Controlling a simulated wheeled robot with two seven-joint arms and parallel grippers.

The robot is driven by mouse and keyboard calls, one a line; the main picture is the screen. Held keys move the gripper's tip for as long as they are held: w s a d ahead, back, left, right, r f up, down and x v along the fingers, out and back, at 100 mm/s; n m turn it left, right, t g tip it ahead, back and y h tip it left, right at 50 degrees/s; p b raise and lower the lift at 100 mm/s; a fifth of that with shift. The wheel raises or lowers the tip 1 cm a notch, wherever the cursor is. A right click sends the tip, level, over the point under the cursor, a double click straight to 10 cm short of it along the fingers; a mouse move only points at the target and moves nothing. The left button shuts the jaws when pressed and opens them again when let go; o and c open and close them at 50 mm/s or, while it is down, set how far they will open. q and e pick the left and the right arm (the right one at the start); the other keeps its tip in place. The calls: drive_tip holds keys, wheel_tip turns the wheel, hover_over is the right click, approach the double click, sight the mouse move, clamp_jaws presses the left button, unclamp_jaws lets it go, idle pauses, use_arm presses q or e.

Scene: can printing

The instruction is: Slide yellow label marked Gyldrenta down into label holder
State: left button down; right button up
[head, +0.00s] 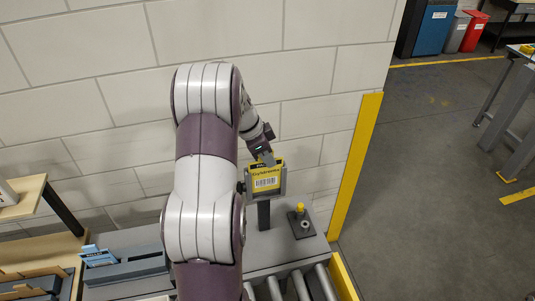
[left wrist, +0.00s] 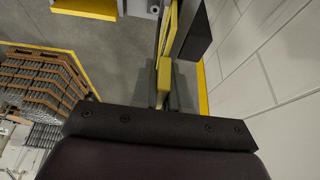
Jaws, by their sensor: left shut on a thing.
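The yellow label (head: 266,180) with Gyldrenta lettering and a barcode shows upright at the grey label holder (head: 264,213) on a post in the head view. The holder's frame shows around the label's sides and lower edge; how deep the label sits is hard to tell. My left gripper (head: 266,157) is shut on the label's top edge from above. My right gripper is not in view.
A yellow knob (head: 300,208) on a small dark base stands right of the holder. A grey tray with a blue-and-white card (head: 98,256) is at lower left. Rollers (head: 300,285) lie in front. A block wall (head: 290,70) rises close behind.

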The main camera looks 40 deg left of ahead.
use_arm(q)
drive_tip(key=shift+f, duration=0.8)
drive_tip(key=c, duration=1.1)
unclamp_jaws()
drive_tip(key=shift+o, duration=0.2)
drive_tip(key=shift+s+a+r+b, duration=0.1)
drive_tip(key=shift+a+r+b, duration=0.05)
drive_tip(key=shift+r+b, duration=0.2)
drive_tip(key=b+v, duration=0.3)
drive_tip(key=v, duration=0.9)
drive_tip(key=shift+s, duration=0.1)
